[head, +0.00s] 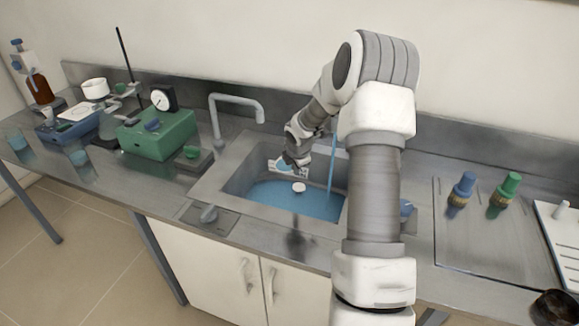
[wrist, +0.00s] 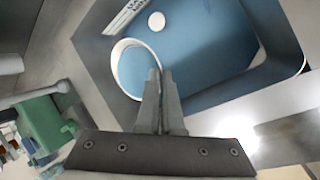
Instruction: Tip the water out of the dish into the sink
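The dish (wrist: 116,62) shows in the wrist view as a pale-rimmed round vessel, strongly tilted, with its rim at my fingertips. My gripper (wrist: 160,76) is shut on the dish's rim. In the head view my gripper (head: 292,158) hangs over the sink (head: 238,179), with the dish small and mostly unclear there. Blue water (head: 285,200) covers the sink's floor. The inside of the dish looks blue in the wrist view; I cannot tell whether water is left in it. A narrow blue vertical streak (head: 331,170) stands over the sink, beside my arm.
A grey tap (head: 236,100) rises behind the sink. A green box (head: 157,135) and a blue device (head: 66,127) stand on the left counter. A white disc (head: 299,188) shows in the sink.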

